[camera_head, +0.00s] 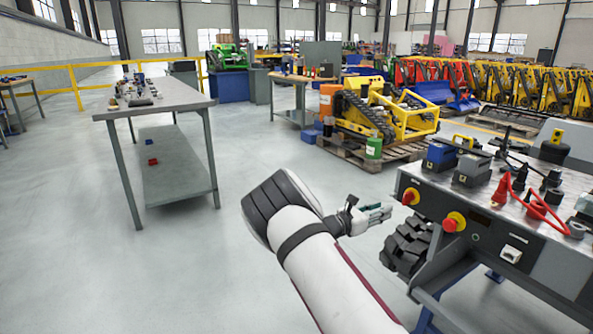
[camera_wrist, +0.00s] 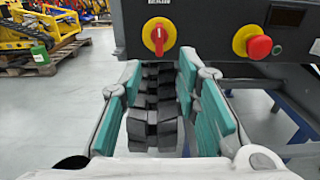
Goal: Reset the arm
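My gripper (camera_head: 378,213) is at the end of my arm, which reaches forward from the bottom of the head view. In the wrist view my gripper (camera_wrist: 165,115) shows its two teal-padded fingers spread apart with a clear gap and nothing held between them. Beyond the gap is a black rubber track (camera_wrist: 155,125), which also shows in the head view (camera_head: 407,246) under the carrier's front. The carrier (camera_head: 480,228) has a dark front panel with a red rotary switch (camera_head: 410,196) and a red-and-yellow stop button (camera_head: 454,222), close to the right of my gripper.
The carrier's top holds blue and grey battery-like blocks (camera_head: 440,152), red cables (camera_head: 535,200) and black connectors. A grey workbench (camera_head: 165,97) stands at the left. A yellow tracked machine (camera_head: 385,110) sits on a pallet behind. The floor between the bench and carrier is clear.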

